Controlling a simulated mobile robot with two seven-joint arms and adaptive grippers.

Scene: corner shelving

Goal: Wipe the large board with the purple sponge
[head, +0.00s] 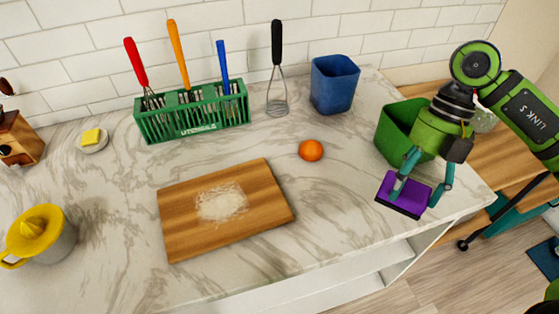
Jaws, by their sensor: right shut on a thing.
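The large wooden board (180,225) lies flat on the marble counter, left of centre. A pale white powdery patch (222,202) covers its middle. My right gripper (422,187) is at the right, shut on the purple sponge (405,197), which has a dark underside. The sponge is near the counter's right front edge, well to the right of the board and apart from it. I cannot tell its exact height above the counter. My left gripper is not in view.
An orange (311,150) sits between board and sponge. A green bin (392,136) stands behind my right gripper, a blue bin (334,84) at the back. A yellow-topped juicer (42,238) stands left.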

